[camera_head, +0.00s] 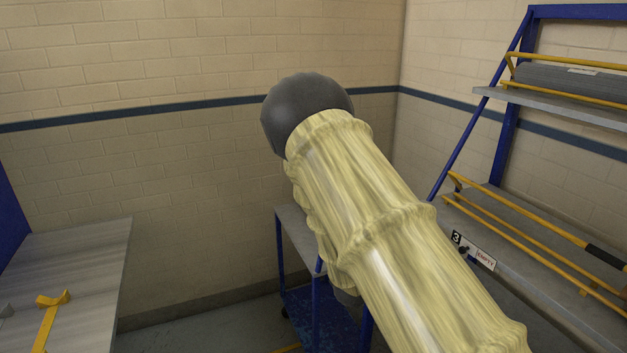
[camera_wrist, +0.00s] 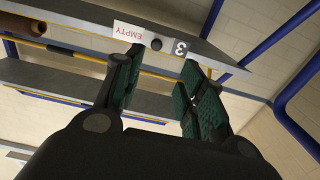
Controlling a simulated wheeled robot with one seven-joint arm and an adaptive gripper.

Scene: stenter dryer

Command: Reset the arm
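My gripper (camera_wrist: 161,62) shows in the wrist view with its two green-padded fingers spread apart. Nothing is between them. Beyond the fingertips is a grey shelf edge (camera_wrist: 75,35) with an "EMPTY" label, a dark knob and a "3" plate, all upside down in this view. I cannot tell whether the fingers touch the shelf. In the head view my arm, in a pale yellow sleeve with a dark rounded end, rises across the middle. The gripper cannot be made out there.
On the right stands a blue rack (camera_head: 509,140) with yellow rails; its upper shelf (camera_head: 560,104) holds a dark roll (camera_head: 570,82). A blue cart (camera_head: 280,250) is partly hidden behind my arm. A grey table (camera_head: 90,260) with a yellow bracket (camera_head: 48,325) is at left. Brick walls close the corner.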

